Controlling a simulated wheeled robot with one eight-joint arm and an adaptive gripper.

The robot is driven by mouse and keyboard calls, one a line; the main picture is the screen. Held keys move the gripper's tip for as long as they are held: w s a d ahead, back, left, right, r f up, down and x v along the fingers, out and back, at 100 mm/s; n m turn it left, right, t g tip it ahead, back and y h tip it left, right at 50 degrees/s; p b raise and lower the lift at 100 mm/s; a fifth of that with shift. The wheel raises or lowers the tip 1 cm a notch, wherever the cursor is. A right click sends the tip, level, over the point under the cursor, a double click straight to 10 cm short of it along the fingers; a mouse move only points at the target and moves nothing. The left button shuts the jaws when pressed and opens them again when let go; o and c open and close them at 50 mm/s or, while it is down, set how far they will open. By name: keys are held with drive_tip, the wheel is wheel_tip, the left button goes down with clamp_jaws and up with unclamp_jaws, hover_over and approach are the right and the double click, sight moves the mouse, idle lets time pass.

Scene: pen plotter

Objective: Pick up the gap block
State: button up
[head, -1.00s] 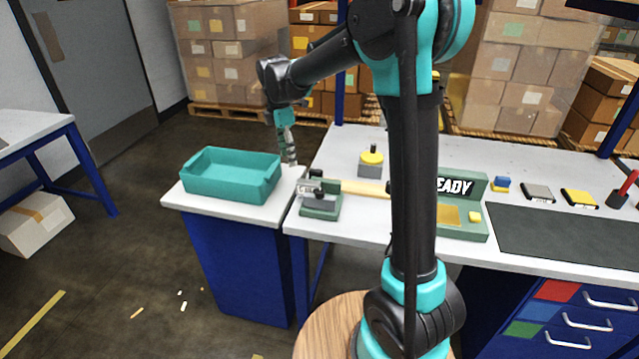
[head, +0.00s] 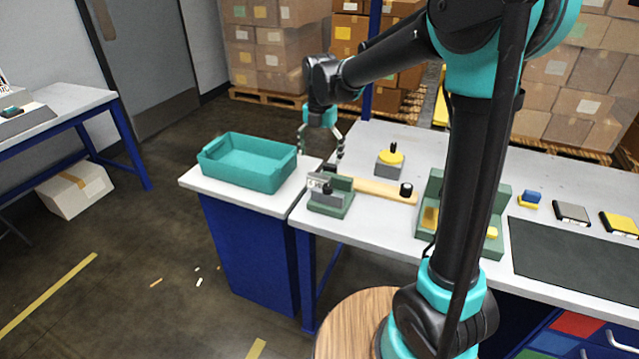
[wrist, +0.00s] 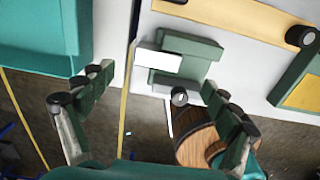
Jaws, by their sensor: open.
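I cannot tell for sure which piece is the gap block. A small green fixture (head: 343,205) with a pale metal plate and a dark knob stands at the table's left end; it also shows in the wrist view (wrist: 203,50). A grey block with a yellow disc and black knob (head: 390,160) stands behind it, and a small blue-and-yellow block (head: 530,199) lies far right. My gripper (head: 321,148) is open and empty, above and behind the green fixture near the tray. In the wrist view my gripper's (wrist: 156,80) spread fingers flank the fixture's near side.
A teal tray (head: 208,152) sits on the white-topped cabinet left of the table. A wooden bar with a black end (head: 375,190) runs right from the fixture. A taller green stand (head: 495,237), dark mat (head: 570,255) and grey (head: 572,212) and yellow (head: 622,223) pieces lie right.

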sight(319, 176)
drive_tip(key=f, duration=0.9)
drive_tip(key=shift+s+a+f, duration=0.1)
drive_tip(key=shift+a+f, duration=0.1)
drive_tip(key=shift+c, duration=0.3)
drive_tip(key=c, duration=1.3)
drive_tip(key=shift+r, duration=0.1)
